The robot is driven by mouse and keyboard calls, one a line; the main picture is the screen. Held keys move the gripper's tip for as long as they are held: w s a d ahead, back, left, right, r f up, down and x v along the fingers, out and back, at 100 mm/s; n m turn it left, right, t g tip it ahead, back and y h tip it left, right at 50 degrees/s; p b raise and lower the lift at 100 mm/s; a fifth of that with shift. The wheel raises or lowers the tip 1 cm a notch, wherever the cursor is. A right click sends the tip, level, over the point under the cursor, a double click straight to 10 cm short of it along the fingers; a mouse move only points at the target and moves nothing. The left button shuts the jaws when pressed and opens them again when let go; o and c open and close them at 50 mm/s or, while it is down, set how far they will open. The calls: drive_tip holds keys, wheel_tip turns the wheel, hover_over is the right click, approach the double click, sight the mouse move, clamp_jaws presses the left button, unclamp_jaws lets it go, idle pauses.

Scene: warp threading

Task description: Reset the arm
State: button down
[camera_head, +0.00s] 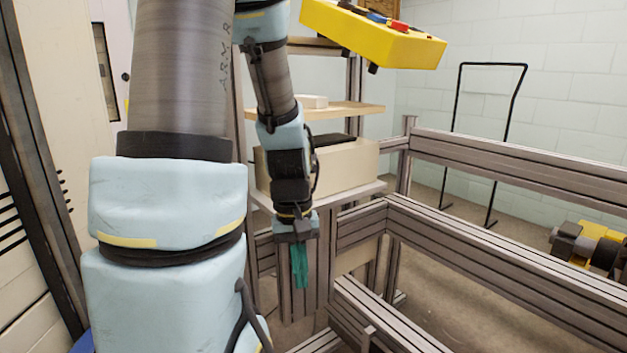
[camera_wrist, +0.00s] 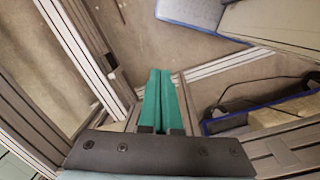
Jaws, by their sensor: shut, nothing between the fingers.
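My gripper (camera_head: 299,265) hangs from my arm in the middle of the head view, its green fingers pointing down. In the wrist view the two green fingers (camera_wrist: 159,98) lie side by side, closed together with nothing between them. In the head view the gripper is in front of a metal frame post. In the wrist view the fingers are above frame rails and the floor. I cannot tell the exact gap between the fingers and the frame.
An aluminium-profile frame (camera_head: 480,240) runs from the middle to the right. Behind my arm are shelves with a beige box (camera_head: 350,163). A yellow tray (camera_head: 372,40) with coloured items is at the top. A black stand (camera_head: 490,64) is near the wall. Yellow-and-black equipment (camera_head: 590,242) is at right.

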drive_tip(key=a+r+m+t+p, duration=0.2)
drive_tip(key=a+r+p, duration=0.2)
drive_tip(key=r+p, duration=0.8)
wheel_tip(320, 180, up, 4)
drive_tip(key=shift+w+a+f+m+y, duration=0.15)
drive_tip(key=shift+w+f+m+y, duration=0.1)
drive_tip(key=shift+m+y, duration=0.15)
